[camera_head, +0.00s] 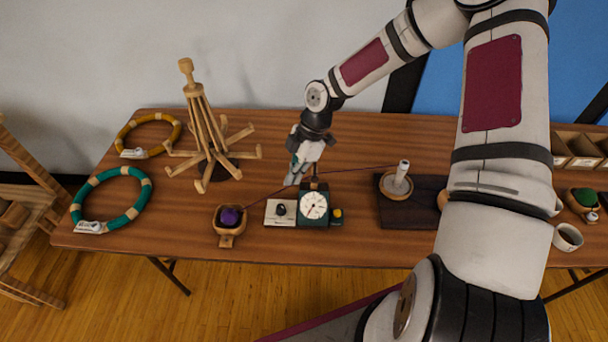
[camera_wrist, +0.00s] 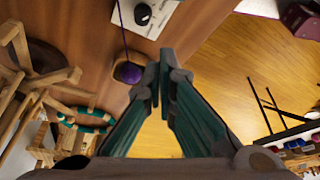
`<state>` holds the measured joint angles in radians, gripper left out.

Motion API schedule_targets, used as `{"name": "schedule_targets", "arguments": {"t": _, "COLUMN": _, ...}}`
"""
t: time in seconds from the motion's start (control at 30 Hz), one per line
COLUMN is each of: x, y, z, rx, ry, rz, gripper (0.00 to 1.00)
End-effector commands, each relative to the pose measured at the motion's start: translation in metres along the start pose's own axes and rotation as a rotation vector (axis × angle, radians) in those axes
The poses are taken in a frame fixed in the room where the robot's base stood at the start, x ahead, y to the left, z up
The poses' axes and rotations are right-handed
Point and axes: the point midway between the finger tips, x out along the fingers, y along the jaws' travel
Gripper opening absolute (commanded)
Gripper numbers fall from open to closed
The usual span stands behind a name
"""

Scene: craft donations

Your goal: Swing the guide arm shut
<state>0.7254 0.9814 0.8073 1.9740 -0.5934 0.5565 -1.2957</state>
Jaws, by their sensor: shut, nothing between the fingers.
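A dark green box with a white round dial (camera_head: 314,206) stands near the table's front edge. A white plate with a black knob (camera_head: 280,210) adjoins its left side; the knob also shows in the wrist view (camera_wrist: 143,14). A small brown piece (camera_head: 315,184) rises at the box's top. I cannot clearly single out the guide arm. A purple ball (camera_head: 230,215) sits in a wooden bowl (camera_head: 226,241) to the left. A thin purple strand runs from it past the box toward a white spool (camera_head: 402,172).
A teal ring (camera_head: 113,200) and a yellow ring (camera_head: 148,136) lie farther left.

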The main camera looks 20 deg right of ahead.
Motion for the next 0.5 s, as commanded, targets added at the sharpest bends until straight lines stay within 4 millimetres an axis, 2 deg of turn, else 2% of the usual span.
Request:
{"name": "schedule_targets", "arguments": {"t": 0.03, "x": -0.011, "y": 0.003, "z": 0.004, "rx": 0.006, "ry": -0.003, "rz": 0.007, "gripper": 0.00}}
{"name": "schedule_targets", "arguments": {"t": 0.3, "x": -0.059, "y": 0.003, "z": 0.003, "rx": 0.005, "ry": -0.003, "rz": 0.006, "gripper": 0.00}}
{"name": "schedule_targets", "arguments": {"t": 0.5, "x": -0.087, "y": 0.003, "z": 0.003, "rx": 0.005, "ry": -0.002, "rz": 0.003, "gripper": 0.00}}
